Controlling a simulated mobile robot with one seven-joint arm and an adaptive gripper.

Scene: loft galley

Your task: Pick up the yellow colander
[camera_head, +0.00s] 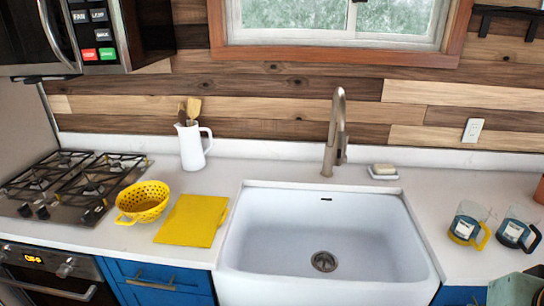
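The yellow colander (143,201) sits upright on the white counter, between the gas hob and a flat yellow board or mat. It is a round bowl with rows of holes, and a loop handle shows at its front left. Its inside is open to view and looks empty. The flat yellow piece (193,220) lies just to its right, close to it. I cannot make out my gripper in this view.
The gas hob (72,184) is left of the colander. A white jug (191,146) with wooden utensils stands behind. The sink (322,240) with a tall faucet (337,135) is to the right. Two glass mugs (467,224) (517,230) stand at far right. A microwave (92,35) overhangs the hob.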

